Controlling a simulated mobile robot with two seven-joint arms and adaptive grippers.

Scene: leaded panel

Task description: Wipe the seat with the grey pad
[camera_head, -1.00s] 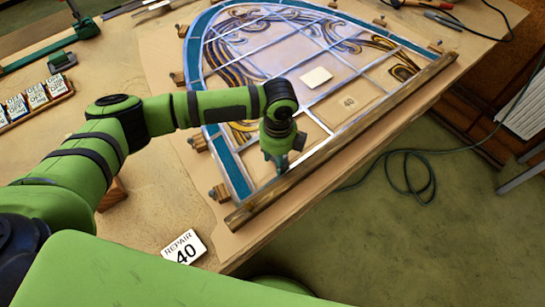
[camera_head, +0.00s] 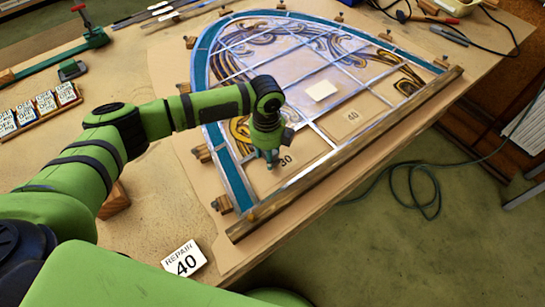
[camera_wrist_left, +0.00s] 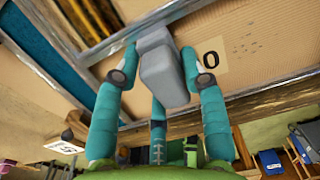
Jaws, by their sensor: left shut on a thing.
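The leaded panel (camera_head: 228,181) lies on the bench, with bare tan seats between its grey lead strips. One seat (camera_head: 305,150) bears a label 30, and another (camera_head: 375,104) bears a label 40. My left gripper (camera_head: 271,163) points down over the seat marked 30, beside its label. In the left wrist view its teal fingers (camera_wrist_left: 158,72) are shut on the grey pad (camera_wrist_left: 163,72). The pad partly covers the label, leaving a 0 visible, and dark specks (camera_wrist_left: 243,47) show to its right. Whether the pad touches the seat is unclear. My right gripper is not in view.
A wooden batten (camera_head: 345,155) runs along the panel's near edge. A card reading REPAIR 40 (camera_head: 184,259) lies near the front of the bench. A pale piece (camera_head: 322,91) lies on the panel. Small wooden blocks line its rim. A rack of labelled tiles (camera_head: 40,108) is at left.

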